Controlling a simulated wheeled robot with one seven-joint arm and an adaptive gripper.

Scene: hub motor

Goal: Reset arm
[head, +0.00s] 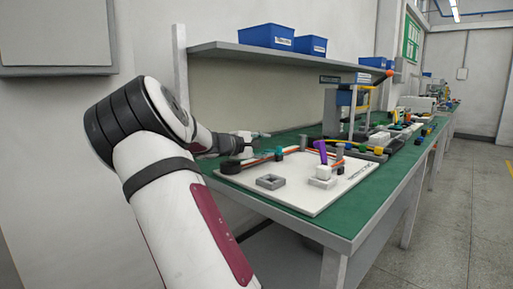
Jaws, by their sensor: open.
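My arm (180,190) rises from the bottom of the head view and bends over toward the workbench. My gripper (262,134) is at the far end of it, small in the picture, above the left part of the green bench top. Its jaws are open, and I see nothing held in them. The wrist partly hides the bench behind it.
A white board (310,200) lies on the green bench (385,186). On it are a grey square frame (270,182), a white block (322,173) and a purple upright piece (321,150). Blue bins (267,36) stand on the shelf (270,56) above. The floor at right is clear.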

